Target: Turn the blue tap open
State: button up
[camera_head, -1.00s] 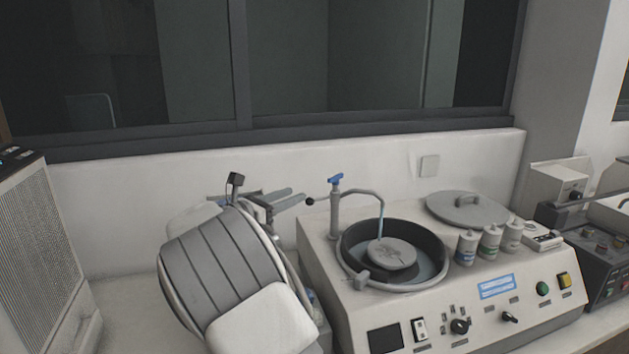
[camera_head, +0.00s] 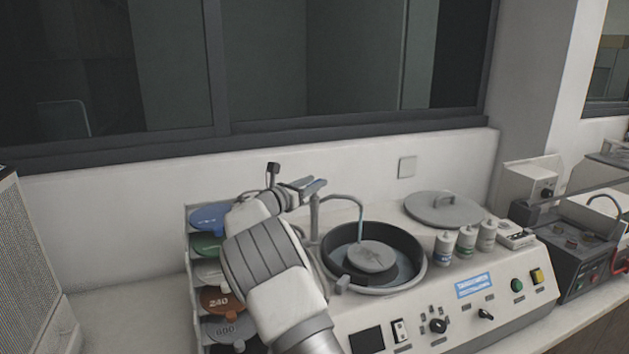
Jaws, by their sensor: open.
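The tap's grey post (camera_head: 314,220) stands at the back left of the white machine (camera_head: 455,295). Its curved spout (camera_head: 352,201) reaches over the round black basin. The blue handle on top of the post is hidden behind my gripper or too small to make out. My gripper (camera_head: 312,185) is open, with its fingers at the top of the post. I cannot tell whether they touch the handle or stand around it.
A round basin (camera_head: 418,262) with a grey disc in it is right of the tap. A grey lid (camera_head: 443,210) and several small bottles (camera_head: 465,240) stand further right. A rack of coloured discs (camera_head: 190,260) is left of my arm. The wall is close behind.

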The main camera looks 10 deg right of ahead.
jog(key=shift+w+d, duration=0.3)
jog(key=shift+d, duration=0.05)
jog(key=shift+c, duration=0.3)
grip_shut()
